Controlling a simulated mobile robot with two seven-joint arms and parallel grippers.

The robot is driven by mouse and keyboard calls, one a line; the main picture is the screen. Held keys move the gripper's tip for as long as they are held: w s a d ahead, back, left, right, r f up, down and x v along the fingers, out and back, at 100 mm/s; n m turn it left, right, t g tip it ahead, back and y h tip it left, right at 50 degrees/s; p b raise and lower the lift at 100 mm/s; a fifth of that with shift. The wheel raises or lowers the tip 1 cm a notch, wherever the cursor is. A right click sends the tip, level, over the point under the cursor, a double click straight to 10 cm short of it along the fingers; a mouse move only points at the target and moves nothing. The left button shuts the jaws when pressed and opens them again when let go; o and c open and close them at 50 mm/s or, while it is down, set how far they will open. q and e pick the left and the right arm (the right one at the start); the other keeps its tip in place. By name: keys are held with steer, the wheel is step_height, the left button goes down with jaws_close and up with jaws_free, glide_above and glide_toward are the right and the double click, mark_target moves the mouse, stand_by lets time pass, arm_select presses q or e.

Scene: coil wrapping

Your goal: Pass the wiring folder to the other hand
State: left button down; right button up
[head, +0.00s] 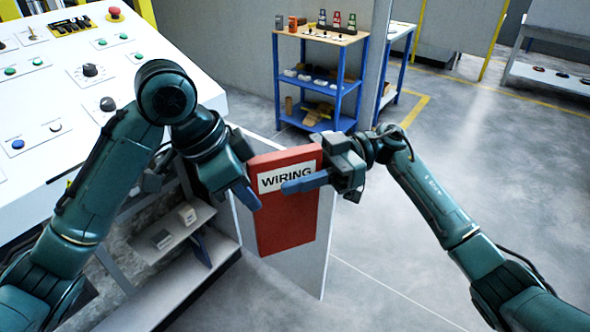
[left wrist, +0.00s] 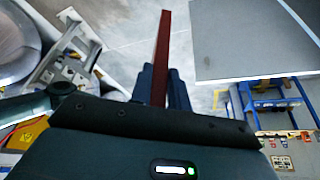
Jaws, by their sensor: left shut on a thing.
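The wiring folder (head: 287,226) is red with a white label reading WIRING, held upright in the air in the head view. My left gripper (head: 248,196) is shut on its left edge. The left wrist view shows the folder (left wrist: 162,60) edge-on between the left fingers (left wrist: 162,88). My right gripper (head: 300,183) is at the folder's right edge, with one blue finger across the front, over the label's lower right. Its other finger is hidden, so I cannot tell whether it grips the folder.
A white sloped control panel (head: 60,95) with buttons and knobs is at the left. A blue shelf cart (head: 340,75) with small items stands behind the folder. A pale upright panel (head: 318,262) is just behind the folder. Open grey floor (head: 490,170) lies to the right.

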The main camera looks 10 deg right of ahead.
jaws_close()
arm_select(q)
steer(key=c, duration=1.3)
jaws_free()
steer(key=shift+o, duration=0.2)
